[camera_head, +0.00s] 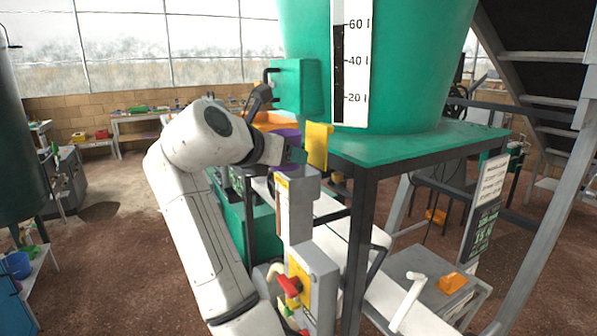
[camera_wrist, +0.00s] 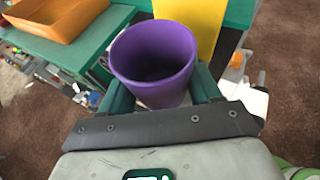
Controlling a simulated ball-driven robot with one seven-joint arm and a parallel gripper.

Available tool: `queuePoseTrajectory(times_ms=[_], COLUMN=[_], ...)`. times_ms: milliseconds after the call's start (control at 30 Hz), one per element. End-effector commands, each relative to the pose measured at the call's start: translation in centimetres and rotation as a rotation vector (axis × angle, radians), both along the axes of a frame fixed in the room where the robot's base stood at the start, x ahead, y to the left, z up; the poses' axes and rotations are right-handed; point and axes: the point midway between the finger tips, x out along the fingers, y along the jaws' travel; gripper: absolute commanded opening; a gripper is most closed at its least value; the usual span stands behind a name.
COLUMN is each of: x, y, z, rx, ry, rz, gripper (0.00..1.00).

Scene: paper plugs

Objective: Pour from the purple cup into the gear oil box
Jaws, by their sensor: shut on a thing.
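A purple cup (camera_wrist: 155,75) is between the two teal fingers of my gripper (camera_wrist: 163,90) in the wrist view, and the gripper is shut on it. Its rim faces up and its inside is dark, so I cannot tell what it holds. In the head view the cup (camera_head: 284,134) is partly hidden behind my gripper (camera_head: 287,153). An orange open box (camera_wrist: 62,32) is at the upper left of the wrist view, apart from the cup. It also shows in the head view (camera_head: 268,119), partly hidden by my arm. I read no gear oil label on it.
A yellow plate (camera_head: 317,146) stands right beside the cup. A large green tank (camera_head: 420,60) rests on a green-topped stand (camera_head: 440,140) to the right. A grey post (camera_head: 295,205) stands below my gripper. Open brown floor lies at left.

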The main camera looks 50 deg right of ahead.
Motion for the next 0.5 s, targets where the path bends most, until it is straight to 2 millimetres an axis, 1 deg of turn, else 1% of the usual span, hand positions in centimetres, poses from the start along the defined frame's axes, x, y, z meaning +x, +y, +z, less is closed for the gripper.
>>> queuePoseTrajectory(times_ms=[167, 500], x=[0.0, 0.0], y=[0.0, 0.0], z=[1.0, 3.8], rx=[0.001, 0.002], ry=[-0.003, -0.002], rz=[0.0, -0.001], gripper=[0.33, 0.33])
